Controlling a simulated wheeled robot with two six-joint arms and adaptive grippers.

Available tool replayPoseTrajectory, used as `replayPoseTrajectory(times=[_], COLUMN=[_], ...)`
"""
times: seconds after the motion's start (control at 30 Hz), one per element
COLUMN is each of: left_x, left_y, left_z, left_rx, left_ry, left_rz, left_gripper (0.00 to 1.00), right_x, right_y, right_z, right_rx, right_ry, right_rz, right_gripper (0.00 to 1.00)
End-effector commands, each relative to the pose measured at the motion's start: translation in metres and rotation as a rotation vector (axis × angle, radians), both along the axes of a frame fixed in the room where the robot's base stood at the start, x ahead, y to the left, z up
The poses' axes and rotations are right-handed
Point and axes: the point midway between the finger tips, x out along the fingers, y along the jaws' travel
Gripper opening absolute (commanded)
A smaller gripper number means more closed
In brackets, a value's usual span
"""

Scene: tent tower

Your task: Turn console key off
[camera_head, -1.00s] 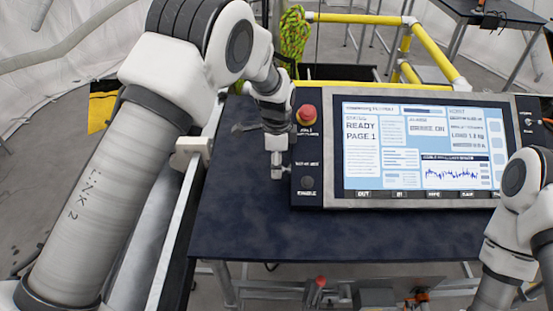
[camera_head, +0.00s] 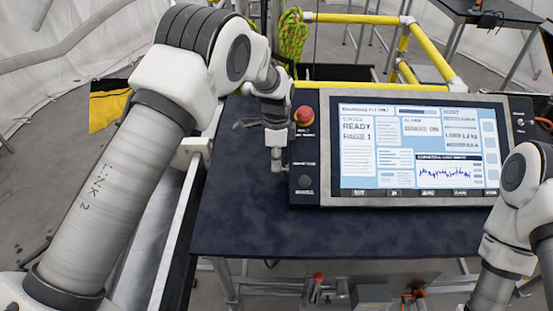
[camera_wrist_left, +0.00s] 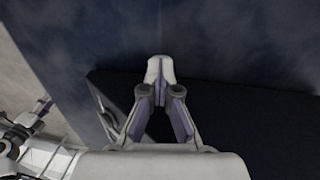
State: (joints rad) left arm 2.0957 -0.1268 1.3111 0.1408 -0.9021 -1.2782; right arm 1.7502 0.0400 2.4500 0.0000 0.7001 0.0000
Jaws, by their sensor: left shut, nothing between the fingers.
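The console (camera_head: 330,202) lies on a dark table, with a lit screen (camera_head: 418,148) reading READY. Its narrow left panel carries a red mushroom button (camera_head: 304,116) and a dark round control (camera_head: 305,181) below it. I cannot make out the key; it may be too small or hidden by the gripper. My left gripper (camera_head: 278,165) points down just left of this panel, shut and empty. Whether it touches the panel is unclear. In the left wrist view its fingers (camera_wrist_left: 159,72) meet at the tips, near a black surface (camera_wrist_left: 240,125). My right gripper is out of view.
The dark tabletop (camera_head: 350,232) is bare in front of the console. Yellow rails (camera_head: 350,18) stand behind it, with a green rope bundle (camera_head: 292,38) at the left. My right arm stands at the right edge, close to the console's right corner.

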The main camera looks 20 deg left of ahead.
Motion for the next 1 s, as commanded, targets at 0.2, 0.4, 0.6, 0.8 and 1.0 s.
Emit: replayPoseTrajectory(times=[0.2,0.4,0.6,0.8,1.0], left_x=[-0.001,-0.001,0.000,0.002,0.008], left_y=[0.000,0.000,0.000,0.000,0.002], left_z=[-0.003,-0.002,-0.001,0.010,0.055], left_rx=[0.000,0.001,0.000,0.000,0.000], left_ry=[0.003,0.001,0.000,-0.002,-0.005], left_rz=[0.000,0.000,0.000,0.000,-0.001], left_gripper=[0.37,0.50,0.50,0.50,0.50], right_x=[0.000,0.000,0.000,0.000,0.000], right_y=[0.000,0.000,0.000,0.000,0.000], right_z=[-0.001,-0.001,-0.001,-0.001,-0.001], right_rx=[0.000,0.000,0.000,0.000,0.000], right_ry=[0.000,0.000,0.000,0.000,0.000], right_rz=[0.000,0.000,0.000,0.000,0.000], right_gripper=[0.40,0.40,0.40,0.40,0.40])
